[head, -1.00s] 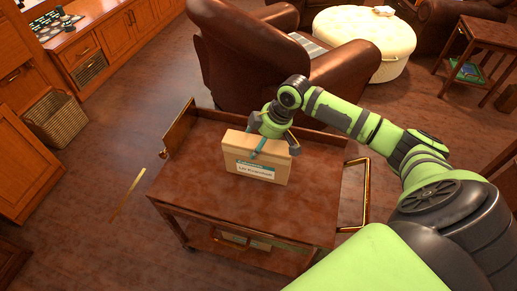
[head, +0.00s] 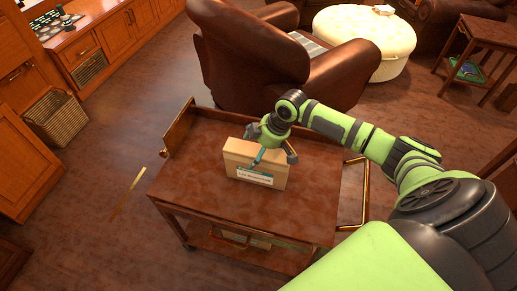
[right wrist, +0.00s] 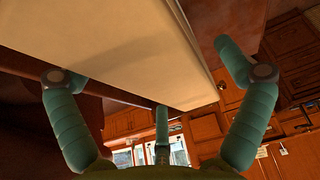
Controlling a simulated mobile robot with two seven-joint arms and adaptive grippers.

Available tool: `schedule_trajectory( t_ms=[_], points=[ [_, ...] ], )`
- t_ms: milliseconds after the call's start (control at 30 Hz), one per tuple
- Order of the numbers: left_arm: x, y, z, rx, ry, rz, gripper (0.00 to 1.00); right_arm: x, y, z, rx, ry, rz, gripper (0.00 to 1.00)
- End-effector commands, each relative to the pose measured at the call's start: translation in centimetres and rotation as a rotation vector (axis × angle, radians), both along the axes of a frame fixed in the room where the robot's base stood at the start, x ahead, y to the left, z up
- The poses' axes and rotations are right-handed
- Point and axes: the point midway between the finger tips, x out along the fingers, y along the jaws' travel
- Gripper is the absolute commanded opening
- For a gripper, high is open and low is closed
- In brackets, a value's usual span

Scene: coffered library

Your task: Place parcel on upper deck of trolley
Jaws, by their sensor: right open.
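The parcel (head: 254,163) is a tan box with a white and teal label. It stands on the upper deck (head: 210,190) of the brown wooden trolley. My right gripper (head: 270,155) is open at the parcel's top right, with a finger in front of the labelled face. In the right wrist view the parcel (right wrist: 130,45) fills the upper middle, and the spread teal fingers (right wrist: 160,105) reach around it without visibly closing on it. My left gripper is not in view.
A brown leather armchair (head: 235,50) stands close behind the trolley. The trolley's brass handle (head: 364,200) is at its right end. A wicker basket (head: 57,118) sits on the floor at left. Bare deck lies around the parcel.

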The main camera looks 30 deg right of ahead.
Motion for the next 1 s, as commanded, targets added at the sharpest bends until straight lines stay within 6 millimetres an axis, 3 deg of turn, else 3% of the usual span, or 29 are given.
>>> schedule_trajectory(
  t_ms=[267,700,1000],
  points=[
    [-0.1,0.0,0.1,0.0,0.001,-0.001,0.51,-0.5,-0.6,1.9,-0.001,-0.003,-0.001,1.0],
    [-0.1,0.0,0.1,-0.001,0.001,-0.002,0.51,-3.0,-2.6,9.8,-0.001,-0.002,-0.001,1.0],
    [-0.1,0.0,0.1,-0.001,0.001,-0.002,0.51,-3.5,-2.9,11.2,0.002,-0.001,-0.001,1.0]
  ],
)
